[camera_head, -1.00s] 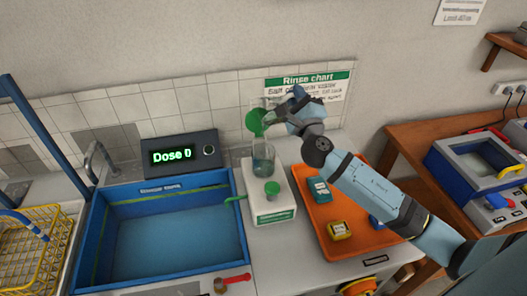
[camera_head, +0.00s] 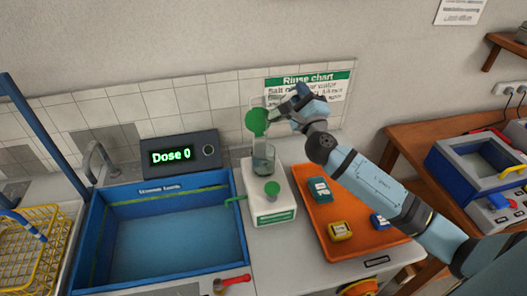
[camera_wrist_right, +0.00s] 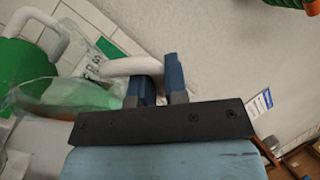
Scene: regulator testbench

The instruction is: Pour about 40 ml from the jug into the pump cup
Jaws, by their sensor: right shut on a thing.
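My right gripper (camera_head: 288,112) is shut on the white handle of the jug (camera_head: 258,122). The handle (camera_wrist_right: 133,66) sits between the blue fingers in the right wrist view. The jug is clear with a green part and is tilted above the pump cup (camera_head: 264,160). The cup is clear, with some darker greenish content in its lower part; its level cannot be read. It stands at the back of the white pump unit (camera_head: 270,214), which has a green knob and green spout. Whether liquid is flowing from the jug cannot be told.
An orange tray (camera_head: 358,215) with several small boxes lies right of the pump, beneath my right arm. A yellow basket (camera_head: 30,250) stands at the left. A rinse chart (camera_head: 315,84) hangs behind the jug.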

